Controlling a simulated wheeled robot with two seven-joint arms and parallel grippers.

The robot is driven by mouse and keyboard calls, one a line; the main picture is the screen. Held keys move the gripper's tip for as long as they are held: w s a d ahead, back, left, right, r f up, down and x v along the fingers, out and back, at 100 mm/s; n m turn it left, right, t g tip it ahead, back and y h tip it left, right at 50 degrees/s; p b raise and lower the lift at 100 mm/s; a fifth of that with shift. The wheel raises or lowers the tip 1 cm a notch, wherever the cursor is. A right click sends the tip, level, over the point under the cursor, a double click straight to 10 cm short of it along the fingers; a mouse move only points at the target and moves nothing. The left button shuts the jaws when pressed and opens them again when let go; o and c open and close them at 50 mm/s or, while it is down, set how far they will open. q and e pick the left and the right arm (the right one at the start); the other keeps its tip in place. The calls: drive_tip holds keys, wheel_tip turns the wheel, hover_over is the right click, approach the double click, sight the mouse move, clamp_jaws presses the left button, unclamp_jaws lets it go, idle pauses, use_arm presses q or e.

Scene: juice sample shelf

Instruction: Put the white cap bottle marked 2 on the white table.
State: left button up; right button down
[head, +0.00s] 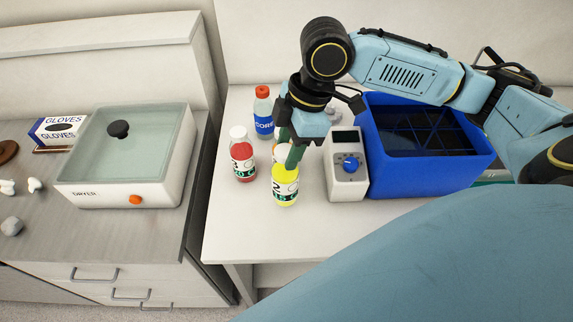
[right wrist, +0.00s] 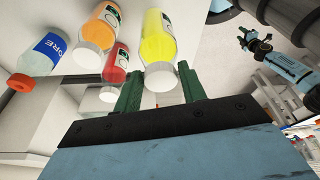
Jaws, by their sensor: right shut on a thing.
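The yellow bottle (head: 285,186) has a black-and-green label with what looks like a 2. Its white cap (right wrist: 160,76) sits between the green fingers of my right gripper (right wrist: 160,92). In the head view my right gripper (head: 291,152) comes down from above and is shut on this bottle. The bottle is upright; I cannot tell whether its base touches the white table (head: 280,237). My left gripper (right wrist: 246,40) seems to show small and far off in the right wrist view; its jaws are unclear.
A red bottle (head: 242,162) stands left of the yellow one. An orange bottle (right wrist: 97,35) is partly hidden behind my gripper in the head view. A blue-labelled bottle (head: 263,113) stands behind. A grey device (head: 345,180) and blue crate (head: 378,165) are right. The table's front is clear.

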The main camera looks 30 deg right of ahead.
drive_tip(key=shift+d+x, duration=0.2)
drive_tip(key=shift+x, duration=0.55)
drive_tip(key=shift+d+x, duration=0.15)
drive_tip(key=shift+x, duration=0.6)
drive_tip(key=shift+d+x, duration=0.2)
drive_tip(key=shift+x, duration=0.55)
drive_tip(key=shift+f, duration=0.2)
drive_tip(key=c, duration=0.8)
unclamp_jaws()
drive_tip(key=v, duration=1.2)
drive_tip(key=shift+s+p, duration=0.1)
drive_tip(key=shift+p, duration=0.2)
